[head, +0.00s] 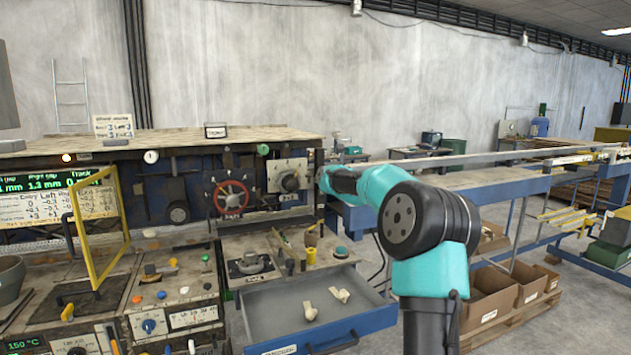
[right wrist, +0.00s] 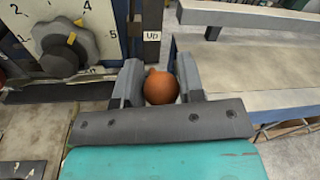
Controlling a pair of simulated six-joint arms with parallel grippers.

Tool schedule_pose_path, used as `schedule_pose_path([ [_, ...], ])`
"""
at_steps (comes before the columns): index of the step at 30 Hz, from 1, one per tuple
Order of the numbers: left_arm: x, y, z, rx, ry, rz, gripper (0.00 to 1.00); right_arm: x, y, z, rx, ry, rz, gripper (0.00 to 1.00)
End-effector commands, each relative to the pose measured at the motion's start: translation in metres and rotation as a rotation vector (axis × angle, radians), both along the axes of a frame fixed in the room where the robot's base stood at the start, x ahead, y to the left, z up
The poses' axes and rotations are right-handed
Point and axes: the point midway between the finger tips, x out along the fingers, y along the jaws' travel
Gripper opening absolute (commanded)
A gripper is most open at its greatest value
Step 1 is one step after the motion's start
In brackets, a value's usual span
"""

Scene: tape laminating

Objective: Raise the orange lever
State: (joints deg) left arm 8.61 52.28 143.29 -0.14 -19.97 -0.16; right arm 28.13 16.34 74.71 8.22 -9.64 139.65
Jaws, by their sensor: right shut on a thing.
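The orange lever's round knob (right wrist: 161,88) shows in the right wrist view, between the two grey fingers of my right gripper (right wrist: 159,76). The fingers are shut on the knob from both sides. A plate marked "UD" (right wrist: 152,36) is just beyond it on a dark post. The lever's shaft is hidden behind the knob and fingers. In the head view my right arm reaches to the right end of the machine; its own links hide most of the gripper, and I cannot make out the lever there. My left gripper is not in view.
A numbered dial with a grey knob (head: 290,182) is just left of my right gripper. A red handwheel (head: 231,197) is further left. An open grey drawer (head: 315,313) juts out below. A blue-framed conveyor table (head: 480,188) stands to the right, with cardboard boxes (head: 490,300) beneath.

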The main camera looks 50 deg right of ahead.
Motion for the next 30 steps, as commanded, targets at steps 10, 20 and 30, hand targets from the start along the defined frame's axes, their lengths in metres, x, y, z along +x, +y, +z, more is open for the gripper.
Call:
schedule_pose_path([
  [10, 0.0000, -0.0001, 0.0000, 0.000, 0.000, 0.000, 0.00, -0.0033, -0.0041, 0.0008, 0.000, 0.000, -0.006, 0.00],
  [20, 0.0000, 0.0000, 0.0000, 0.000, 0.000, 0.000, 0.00, -0.0030, -0.0038, -0.0001, 0.001, 0.001, -0.006, 0.59],
  [30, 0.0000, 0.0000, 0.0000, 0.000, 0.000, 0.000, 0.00, -0.0046, -0.0024, -0.0001, 0.001, 0.002, -0.005, 0.60],
])
